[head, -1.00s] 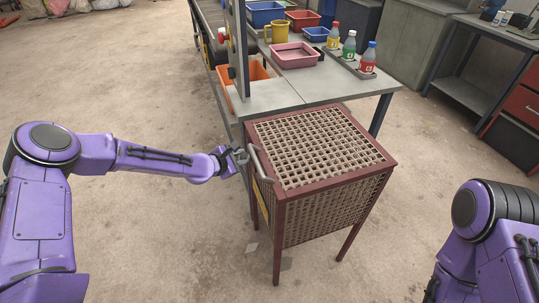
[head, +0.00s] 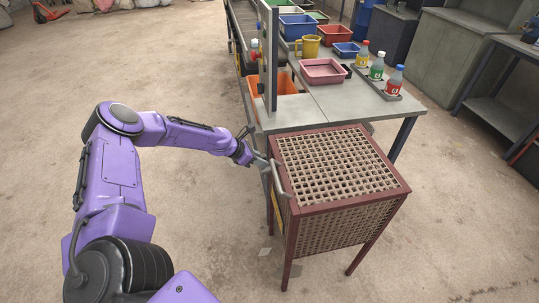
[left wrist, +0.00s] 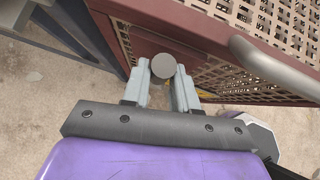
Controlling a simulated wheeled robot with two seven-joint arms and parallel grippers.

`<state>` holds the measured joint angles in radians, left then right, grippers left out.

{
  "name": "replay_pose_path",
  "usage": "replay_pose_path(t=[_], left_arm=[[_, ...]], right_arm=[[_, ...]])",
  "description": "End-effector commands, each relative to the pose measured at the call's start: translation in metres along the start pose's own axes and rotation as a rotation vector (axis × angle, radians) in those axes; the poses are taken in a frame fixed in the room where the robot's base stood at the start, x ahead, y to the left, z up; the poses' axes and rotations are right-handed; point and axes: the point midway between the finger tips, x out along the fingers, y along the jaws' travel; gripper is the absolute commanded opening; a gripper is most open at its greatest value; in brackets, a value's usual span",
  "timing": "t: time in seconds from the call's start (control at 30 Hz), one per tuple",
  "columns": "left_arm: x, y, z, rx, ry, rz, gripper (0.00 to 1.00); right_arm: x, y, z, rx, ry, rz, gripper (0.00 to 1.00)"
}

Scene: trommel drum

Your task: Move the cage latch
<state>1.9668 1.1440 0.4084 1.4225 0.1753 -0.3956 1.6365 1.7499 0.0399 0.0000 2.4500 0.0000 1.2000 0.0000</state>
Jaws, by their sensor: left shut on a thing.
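The cage (head: 350,242) is a dark red frame with a tan lattice top and sides, standing on legs at the front end of the table. A round grey knob, which looks like the cage latch (left wrist: 163,66), sits between the two fingers in the left wrist view. My left gripper (head: 257,158) is at the cage's left side near its back corner, shut on this knob. In the head view the fingers and knob are too small to make out clearly. A grey bar handle (head: 278,178) runs along the cage's upper left edge, close to the gripper. My right gripper is out of view.
The grey table (head: 340,110) behind the cage bears a pink tray (head: 322,72), a yellow mug (head: 308,46) and several bottles. A grey post (head: 268,60) rises near the gripper, with an orange bin (head: 287,85) behind. Floor left of the cage is clear.

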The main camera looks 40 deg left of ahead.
Motion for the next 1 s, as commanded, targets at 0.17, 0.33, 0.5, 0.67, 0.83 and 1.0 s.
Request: replay_pose_path(t=[0.17,0.33,0.5,0.67,0.83,1.0], left_arm=[[-0.003,0.003,0.0,-0.011,-0.001,-0.001,0.0],[-0.002,0.003,0.0,-0.012,-0.001,-0.001,0.0],[-0.002,0.003,0.0,-0.011,-0.001,0.0,0.44],[-0.002,0.003,-0.001,-0.011,0.0,-0.001,0.51],[-0.004,0.003,-0.001,-0.011,0.001,-0.001,0.51],[-0.03,0.004,0.004,-0.012,-0.003,0.001,0.51]], right_arm=[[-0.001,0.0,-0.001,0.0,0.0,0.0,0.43],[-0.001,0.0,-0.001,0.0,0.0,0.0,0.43],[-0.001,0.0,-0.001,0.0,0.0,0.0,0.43],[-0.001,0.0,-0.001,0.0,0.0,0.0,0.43],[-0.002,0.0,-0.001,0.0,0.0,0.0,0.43],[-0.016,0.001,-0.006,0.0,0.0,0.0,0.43]])
